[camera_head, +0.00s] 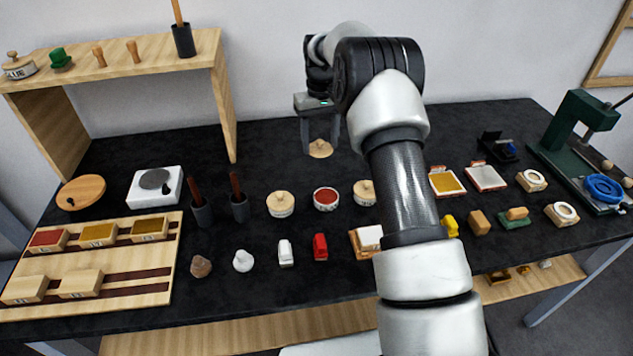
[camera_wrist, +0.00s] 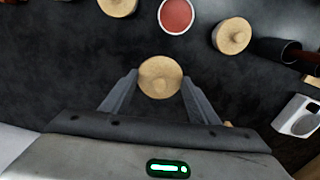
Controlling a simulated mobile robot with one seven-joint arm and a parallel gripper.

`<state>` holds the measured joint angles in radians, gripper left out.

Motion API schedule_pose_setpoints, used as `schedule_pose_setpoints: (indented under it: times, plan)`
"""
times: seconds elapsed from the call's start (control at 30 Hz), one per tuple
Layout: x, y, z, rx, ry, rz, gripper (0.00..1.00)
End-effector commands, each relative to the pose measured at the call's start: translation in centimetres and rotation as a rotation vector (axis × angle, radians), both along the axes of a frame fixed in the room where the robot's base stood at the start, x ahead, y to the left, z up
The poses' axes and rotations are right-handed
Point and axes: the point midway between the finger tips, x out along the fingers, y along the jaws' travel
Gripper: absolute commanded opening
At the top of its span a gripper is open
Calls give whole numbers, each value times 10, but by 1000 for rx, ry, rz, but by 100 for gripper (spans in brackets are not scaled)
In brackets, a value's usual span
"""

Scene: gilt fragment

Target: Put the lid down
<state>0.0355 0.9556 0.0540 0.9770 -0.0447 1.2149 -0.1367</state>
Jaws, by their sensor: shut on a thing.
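My gripper (camera_head: 320,146) is shut on a round pale wooden lid (camera_head: 320,150), held flat between its fingertips. The lid also shows between the fingers in the wrist view (camera_wrist: 160,77). It is over the dark table toward the back; I cannot tell whether a small gap is under it. An open round jar of red paste (camera_head: 326,198) stands in front of the lid, apart from it; it also shows at the top of the wrist view (camera_wrist: 176,15).
Lidded jars stand left (camera_head: 281,203) and right (camera_head: 364,192) of the red jar. Two dark pots (camera_head: 202,212) (camera_head: 239,208) with sticks and a white block with a grey disc (camera_head: 155,186) are left. Dark table (camera_head: 275,150) is bare around the lid. My arm hides some table on the right.

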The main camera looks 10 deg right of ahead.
Motion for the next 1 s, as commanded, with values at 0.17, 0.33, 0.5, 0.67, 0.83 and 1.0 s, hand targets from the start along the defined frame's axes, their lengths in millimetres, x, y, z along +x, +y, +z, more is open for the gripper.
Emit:
schedule_pose_setpoints:
  times: [0.17,0.33,0.5,0.67,0.83,1.0]
  plan:
    - [14,6,-7,-2,-3,7,34]
    - [15,6,-35,-3,0,9,34]
    - [16,6,-60,-3,-2,9,34]
    - [16,6,-71,-2,-4,9,34]
    - [16,6,-95,-2,-3,9,34]
    - [16,6,-102,-3,-6,9,34]
